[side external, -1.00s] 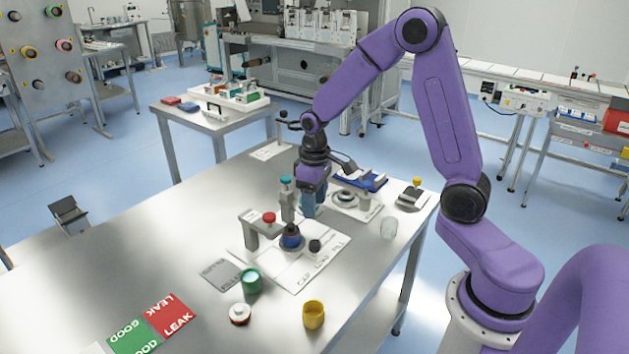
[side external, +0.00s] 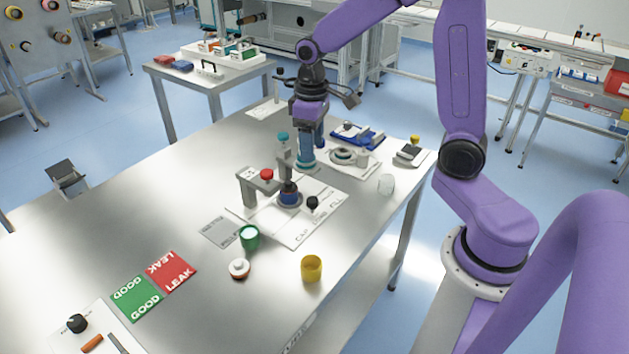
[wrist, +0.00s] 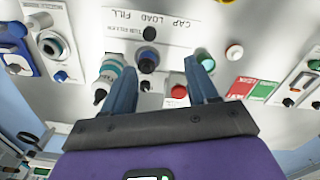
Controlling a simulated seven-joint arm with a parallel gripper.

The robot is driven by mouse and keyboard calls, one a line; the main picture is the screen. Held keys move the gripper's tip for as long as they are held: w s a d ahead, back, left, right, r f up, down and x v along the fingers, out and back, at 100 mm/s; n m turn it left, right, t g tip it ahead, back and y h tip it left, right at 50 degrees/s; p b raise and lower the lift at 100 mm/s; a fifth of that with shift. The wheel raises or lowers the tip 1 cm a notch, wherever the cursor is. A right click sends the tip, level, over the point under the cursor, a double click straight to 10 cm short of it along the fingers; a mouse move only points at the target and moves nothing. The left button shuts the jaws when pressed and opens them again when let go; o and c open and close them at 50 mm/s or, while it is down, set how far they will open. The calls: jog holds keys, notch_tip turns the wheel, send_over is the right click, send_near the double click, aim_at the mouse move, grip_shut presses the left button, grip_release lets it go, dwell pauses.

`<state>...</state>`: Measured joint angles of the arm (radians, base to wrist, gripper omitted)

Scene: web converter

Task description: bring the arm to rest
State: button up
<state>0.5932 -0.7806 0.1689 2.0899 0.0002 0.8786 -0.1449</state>
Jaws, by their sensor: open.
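My gripper (side external: 313,142) hangs pointing down over the far part of the steel table (side external: 120,220), behind the cap load fill station (side external: 300,235). In the wrist view its two blue fingers (wrist: 163,72) are spread apart with nothing between them. The fingertips appear above the table fixtures. In the side view the fingers overlap the fixtures behind the station, so the exact clearance is hard to tell.
The station has a red knob (side external: 267,174) and a black knob (side external: 312,203). A blue tray (side external: 362,137) is to the right. The table's left part is largely clear.

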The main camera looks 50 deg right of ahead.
jog(key=s+a+r+n, duration=0.1)
jog(key=s+a+n, duration=0.2)
jog(key=s, duration=0.9)
jog(key=s+a+n, duration=0.4)
jog(key=s+n, duration=0.1)
jog(key=s, duration=0.7)
jog(key=shift+s+r+n, duration=0.15)
jog(key=shift+r+n, duration=0.25)
jog(key=shift+a, duration=0.1)
